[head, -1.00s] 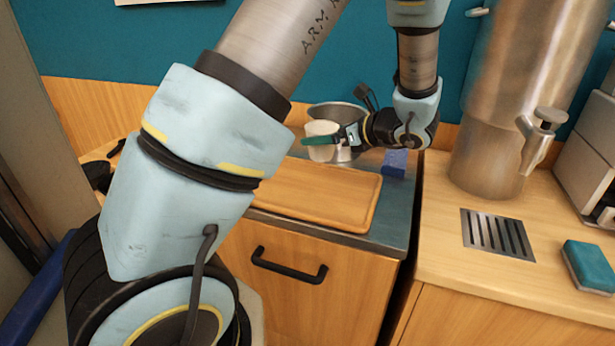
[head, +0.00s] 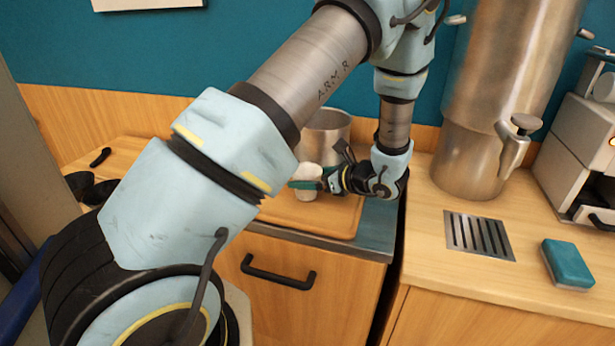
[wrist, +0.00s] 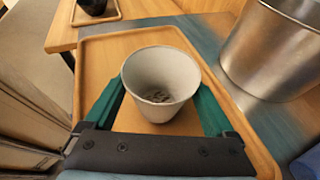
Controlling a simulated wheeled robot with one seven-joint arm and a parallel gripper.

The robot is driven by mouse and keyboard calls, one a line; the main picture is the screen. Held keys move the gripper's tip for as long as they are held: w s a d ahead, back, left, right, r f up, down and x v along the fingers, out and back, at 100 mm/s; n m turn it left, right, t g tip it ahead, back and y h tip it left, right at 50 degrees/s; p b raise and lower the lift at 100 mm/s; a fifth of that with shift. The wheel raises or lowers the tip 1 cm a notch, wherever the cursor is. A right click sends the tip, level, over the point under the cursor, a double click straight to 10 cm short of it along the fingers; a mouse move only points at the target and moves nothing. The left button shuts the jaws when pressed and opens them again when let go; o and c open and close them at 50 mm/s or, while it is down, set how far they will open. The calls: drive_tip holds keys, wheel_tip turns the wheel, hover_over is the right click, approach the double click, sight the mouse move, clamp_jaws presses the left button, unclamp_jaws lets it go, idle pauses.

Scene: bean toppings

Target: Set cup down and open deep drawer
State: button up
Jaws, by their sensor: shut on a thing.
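A white cup (head: 306,182) is held between the green fingers of my gripper (head: 305,184), over the wooden tray (head: 338,222). In the wrist view the cup (wrist: 160,78) is upright, with some dark, grainy stuff at its bottom. The gripper's fingers (wrist: 160,100) are shut on its two sides. I cannot tell whether the cup's base touches the tray. The drawer front (head: 262,305) below the counter has a black bar handle (head: 278,272) and looks closed. My arm hides the left part of the counter.
A steel pot (head: 326,132) stands just behind the cup. A large steel urn (head: 490,110) with a tap stands to the right. A teal sponge (head: 567,263) lies near a drain grate (head: 478,235) on the right counter. Dark bowls (head: 85,188) sit at the far left.

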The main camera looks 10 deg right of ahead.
drive_tip(key=shift+f, duration=0.1)
drive_tip(key=shift+f, duration=0.15)
drive_tip(key=o, duration=1.2)
drive_tip(key=shift+o, duration=0.2)
drive_tip(key=shift+r, duration=0.25)
drive_tip(key=shift+s+d+r, duration=0.1)
drive_tip(key=shift+s+d, duration=0.15)
drive_tip(key=b+v, duration=0.4)
drive_tip(key=v, duration=0.7)
